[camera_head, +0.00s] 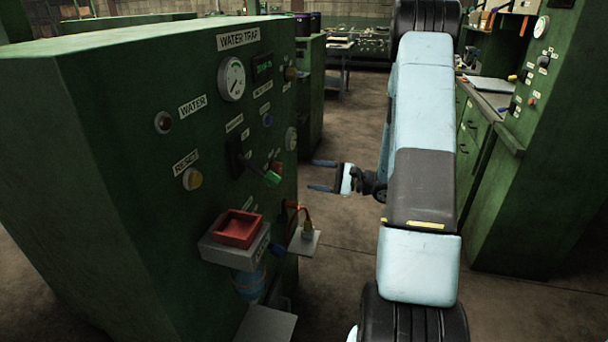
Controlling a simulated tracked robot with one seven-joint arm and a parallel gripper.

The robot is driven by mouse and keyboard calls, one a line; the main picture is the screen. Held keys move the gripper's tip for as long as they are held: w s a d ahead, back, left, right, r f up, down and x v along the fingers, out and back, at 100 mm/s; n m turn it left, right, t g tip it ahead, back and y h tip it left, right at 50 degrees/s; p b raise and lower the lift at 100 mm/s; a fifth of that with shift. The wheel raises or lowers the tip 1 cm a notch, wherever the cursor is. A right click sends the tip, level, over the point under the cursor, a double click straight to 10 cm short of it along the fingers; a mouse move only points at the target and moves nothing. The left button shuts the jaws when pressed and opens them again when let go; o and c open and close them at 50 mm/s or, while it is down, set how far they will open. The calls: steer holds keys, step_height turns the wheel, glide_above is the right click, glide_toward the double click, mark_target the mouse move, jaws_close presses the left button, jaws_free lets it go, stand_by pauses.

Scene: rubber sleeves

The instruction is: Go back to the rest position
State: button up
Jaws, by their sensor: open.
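My gripper (322,176) is in the middle of the head view, at the end of my light blue arm. Its two blue fingers are apart and point left toward the green WATER TRAP cabinet (110,150). Nothing shows between the fingers. The fingertips are close to the cabinet's front panel in the picture; the exact gap cannot be told. No rubber sleeve can be made out with certainty.
The panel carries a gauge (231,79), a green-tipped lever (271,178), a red tray (237,228) on a grey box, and a small shelf (304,241) with a brass fitting. Another green cabinet (545,150) stands right. Open floor (345,240) lies between.

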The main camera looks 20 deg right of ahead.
steer(key=shift+s+d, duration=0.45)
steer(key=shift+d, duration=0.15)
steer(key=s+a+r+n+g+h, duration=0.3)
steer(key=s+a+r+n+g, duration=0.65)
steer(key=s+a+r, duration=0.35)
steer(key=s+d+r+n+t+h, duration=0.1)
steer(key=s+r+n+t+h, duration=0.1)
steer(key=s+r+h, duration=0.3)
steer(key=s+d+r+n+t+h, duration=0.2)
steer(key=s+r+h, duration=0.4)
steer(key=s, duration=0.5)
steer(key=shift+r+n+h, duration=0.3)
steer(key=shift+n, duration=0.45)
